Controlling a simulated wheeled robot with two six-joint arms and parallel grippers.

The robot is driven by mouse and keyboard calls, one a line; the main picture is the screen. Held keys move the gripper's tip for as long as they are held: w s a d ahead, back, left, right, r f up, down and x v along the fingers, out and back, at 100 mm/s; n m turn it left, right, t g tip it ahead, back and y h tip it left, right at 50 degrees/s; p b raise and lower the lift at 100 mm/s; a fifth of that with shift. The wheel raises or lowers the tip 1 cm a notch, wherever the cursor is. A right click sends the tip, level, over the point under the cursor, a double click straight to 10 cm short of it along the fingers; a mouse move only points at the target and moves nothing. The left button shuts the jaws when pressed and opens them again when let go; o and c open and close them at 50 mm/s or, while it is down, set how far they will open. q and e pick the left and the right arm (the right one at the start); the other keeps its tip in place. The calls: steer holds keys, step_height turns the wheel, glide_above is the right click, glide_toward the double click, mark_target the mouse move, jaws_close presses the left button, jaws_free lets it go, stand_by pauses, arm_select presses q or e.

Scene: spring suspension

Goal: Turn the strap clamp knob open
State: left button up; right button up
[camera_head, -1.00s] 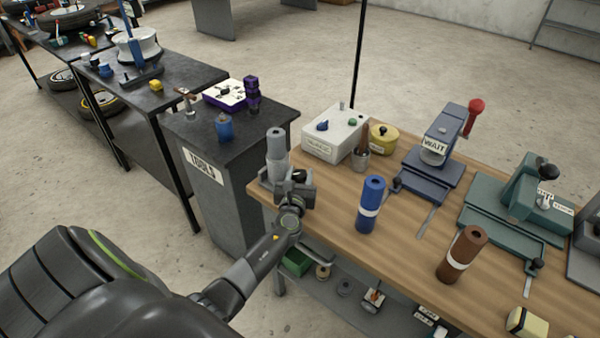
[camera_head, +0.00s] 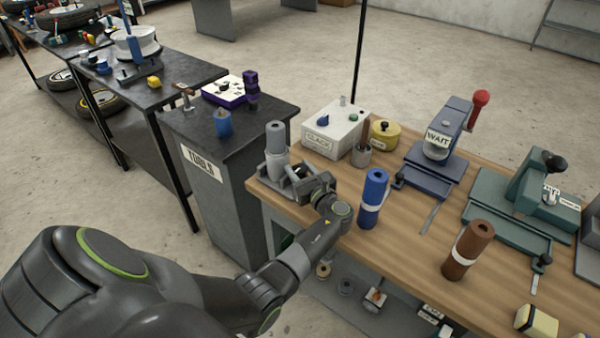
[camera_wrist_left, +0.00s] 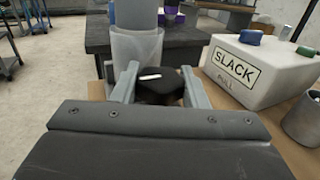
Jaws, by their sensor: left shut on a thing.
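A dark strap clamp knob (camera_wrist_left: 158,86) with a white mark sits between the finger pads of my left gripper (camera_wrist_left: 160,74) in the left wrist view. The gripper is shut on it. In the head view my left gripper (camera_head: 300,178) is at the near left corner of the wooden bench, and the knob is hard to make out there. A grey cylinder (camera_head: 275,138) stands upright in a pale, clear-looking cup (camera_wrist_left: 136,52) just beyond the gripper. My right gripper is not in view.
A white box (camera_head: 334,135) labelled SLACK, with blue and green knobs, stands close on the right. A blue cylinder (camera_head: 374,190) stands close right of my left wrist. A brown cylinder (camera_head: 470,245) and a blue press marked WAIT (camera_head: 437,145) are farther right. A dark cabinet (camera_head: 225,190) is left.

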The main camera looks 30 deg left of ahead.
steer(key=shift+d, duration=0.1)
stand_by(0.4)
arm_select(q)
steer(key=o, duration=0.9)
steer(key=shift+o, duration=0.2)
